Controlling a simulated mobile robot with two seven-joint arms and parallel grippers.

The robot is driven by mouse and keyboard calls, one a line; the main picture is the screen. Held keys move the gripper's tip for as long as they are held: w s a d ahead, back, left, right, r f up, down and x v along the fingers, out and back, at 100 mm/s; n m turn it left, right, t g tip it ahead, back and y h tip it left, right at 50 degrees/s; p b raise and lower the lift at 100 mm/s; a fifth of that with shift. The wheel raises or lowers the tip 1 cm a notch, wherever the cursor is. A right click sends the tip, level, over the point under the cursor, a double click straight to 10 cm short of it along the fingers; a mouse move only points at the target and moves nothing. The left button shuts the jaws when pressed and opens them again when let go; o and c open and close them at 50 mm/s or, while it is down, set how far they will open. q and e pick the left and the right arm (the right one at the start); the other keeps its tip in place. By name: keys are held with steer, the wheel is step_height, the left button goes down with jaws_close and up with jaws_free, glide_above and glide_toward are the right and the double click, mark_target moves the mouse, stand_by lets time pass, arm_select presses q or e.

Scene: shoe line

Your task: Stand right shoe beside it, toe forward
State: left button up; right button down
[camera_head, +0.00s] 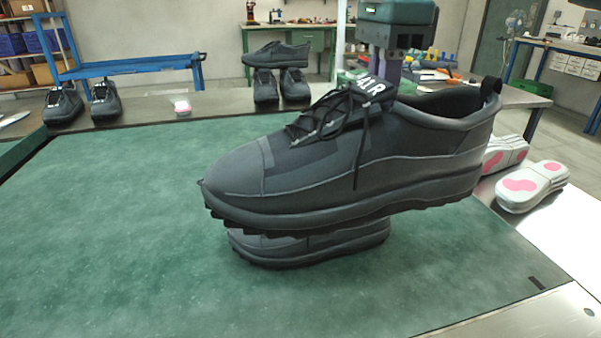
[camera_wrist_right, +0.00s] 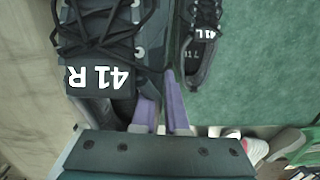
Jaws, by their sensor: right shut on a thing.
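The right shoe (camera_head: 350,160), dark grey with black laces and toe pointing left, hangs in the air above the green mat (camera_head: 100,240). Its tongue reads 41 R in the right wrist view (camera_wrist_right: 98,82). My right gripper (camera_head: 388,72) comes from above behind the shoe and is shut on its upper; its purple fingers show in the wrist view (camera_wrist_right: 162,112). The left shoe (camera_head: 310,248) stands on the mat, mostly hidden behind the held shoe in the head view. The wrist view shows it apart, marked 41 L (camera_wrist_right: 203,36). My left gripper is not in view.
White and pink insoles (camera_head: 532,187) lie on the metal table at the right. More dark shoes (camera_head: 104,102) stand along the far edge, beside a blue rack (camera_head: 130,67). The left half of the mat is clear.

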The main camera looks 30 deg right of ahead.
arm_select(q)
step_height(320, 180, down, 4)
steer(key=b, duration=0.3)
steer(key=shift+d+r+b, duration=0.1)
steer(key=shift+b, duration=0.2)
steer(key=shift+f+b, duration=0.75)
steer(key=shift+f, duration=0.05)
arm_select(e)
step_height(320, 180, down, 19)
steer(key=shift+f, duration=0.15)
steer(key=c, duration=1.4)
jaws_free()
steer(key=shift+f, duration=0.15)
steer(key=o, duration=0.5)
steer(key=shift+c, duration=0.2)
